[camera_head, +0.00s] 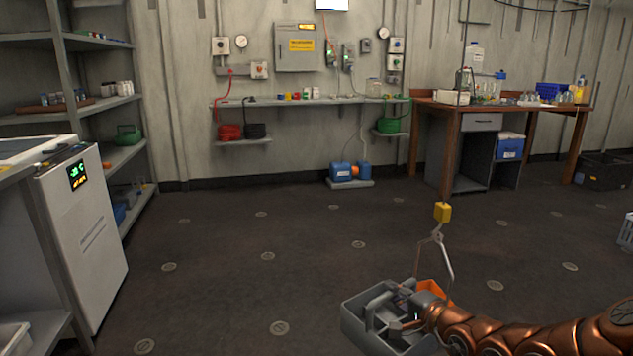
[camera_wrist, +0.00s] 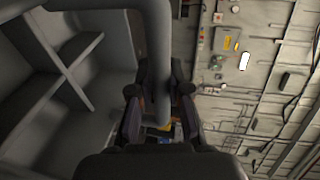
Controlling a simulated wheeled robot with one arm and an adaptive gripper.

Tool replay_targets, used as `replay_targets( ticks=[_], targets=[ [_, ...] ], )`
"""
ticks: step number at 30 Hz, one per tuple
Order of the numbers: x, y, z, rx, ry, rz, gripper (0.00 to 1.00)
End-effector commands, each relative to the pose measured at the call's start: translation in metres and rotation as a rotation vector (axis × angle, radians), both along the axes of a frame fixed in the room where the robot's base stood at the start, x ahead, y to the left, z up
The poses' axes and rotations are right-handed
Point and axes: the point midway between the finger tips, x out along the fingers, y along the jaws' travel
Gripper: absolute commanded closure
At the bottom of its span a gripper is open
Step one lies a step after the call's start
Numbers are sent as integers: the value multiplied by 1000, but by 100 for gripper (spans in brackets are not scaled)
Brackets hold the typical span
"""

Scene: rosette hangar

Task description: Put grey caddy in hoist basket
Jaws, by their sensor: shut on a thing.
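The grey caddy (camera_head: 357,320) is at the lower middle right of the head view, off the floor. My gripper (camera_head: 412,322) is shut on its thick handle. In the wrist view my gripper (camera_wrist: 160,100) has a finger on each side of the grey handle, and the divided inside of the caddy (camera_wrist: 25,75) fills the left. A yellow hoist block (camera_head: 442,212) hangs just behind the caddy with a metal bail below it. An orange part (camera_head: 430,287) shows at the bail's foot, perhaps the hoist basket; the caddy and my gripper hide most there.
A white cabinet (camera_head: 85,235) and grey shelves (camera_head: 125,155) stand on the left. A wooden workbench (camera_head: 440,115) stands at the back right, and a wall shelf (camera_head: 310,101) at the back. A blue pump-like unit (camera_head: 342,171) sits low there. The middle floor is clear.

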Motion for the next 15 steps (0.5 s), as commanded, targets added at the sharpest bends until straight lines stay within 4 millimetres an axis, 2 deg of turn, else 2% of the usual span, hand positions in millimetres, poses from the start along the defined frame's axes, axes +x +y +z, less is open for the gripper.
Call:
replay_targets(
  ticks=[1, 15],
  targets=[
    [0, 0, 14, 0, -1, 0, 100],
    [1, 0, 79, 2, -3, 1, 100]
  ],
)
